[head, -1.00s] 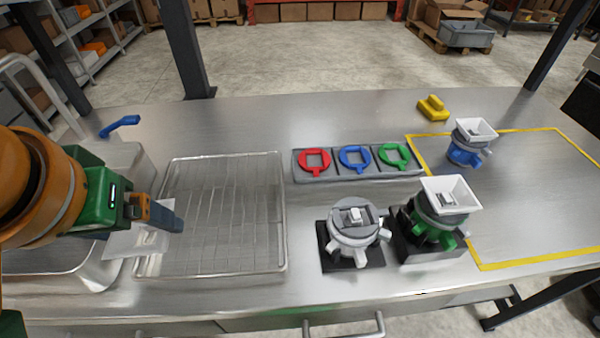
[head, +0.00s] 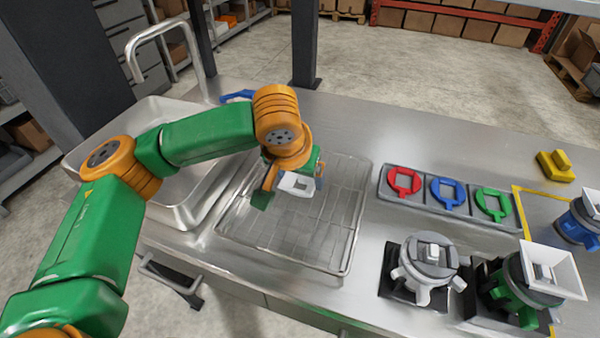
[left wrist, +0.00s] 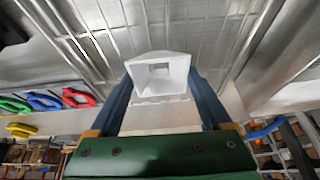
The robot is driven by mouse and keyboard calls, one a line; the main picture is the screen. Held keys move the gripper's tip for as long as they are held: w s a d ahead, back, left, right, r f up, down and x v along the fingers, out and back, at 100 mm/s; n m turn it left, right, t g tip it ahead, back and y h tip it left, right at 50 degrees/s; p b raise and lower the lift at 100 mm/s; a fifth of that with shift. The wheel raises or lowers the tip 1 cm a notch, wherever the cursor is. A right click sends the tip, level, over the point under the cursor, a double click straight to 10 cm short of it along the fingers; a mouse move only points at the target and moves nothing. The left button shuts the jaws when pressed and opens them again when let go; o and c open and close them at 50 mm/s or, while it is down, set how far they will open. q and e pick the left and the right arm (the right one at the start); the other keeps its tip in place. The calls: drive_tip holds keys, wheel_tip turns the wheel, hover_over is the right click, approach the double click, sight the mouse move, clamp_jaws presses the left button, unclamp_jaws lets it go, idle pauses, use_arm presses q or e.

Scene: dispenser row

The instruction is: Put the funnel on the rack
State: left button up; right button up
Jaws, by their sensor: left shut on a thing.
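The white funnel (head: 297,185) is held by my left gripper (head: 287,186) over the far part of the wire rack (head: 322,255). In the left wrist view the funnel (left wrist: 160,75) sits between the two blue fingers (left wrist: 161,100), its square opening facing the camera. The rack's wires (left wrist: 110,30) show behind it there. I cannot tell whether the funnel touches the rack. The arm and gripper hide part of the funnel and the rack's far left. My right gripper is not in view.
The sink (head: 180,205) with its tap lies left of the rack. To the right are a tray of coloured rings (head: 448,193), a grey-topped dispenser (head: 428,262) and a green dispenser (head: 520,290). The rack's near part is bare.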

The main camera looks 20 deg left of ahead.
use_arm(q)
drive_tip(key=shift+d+f, duration=0.1)
drive_tip(key=shift+f, duration=0.2)
drive_tip(key=o, duration=1.2)
drive_tip(key=shift+r, duration=0.15)
drive_tip(key=v, duration=1.2)
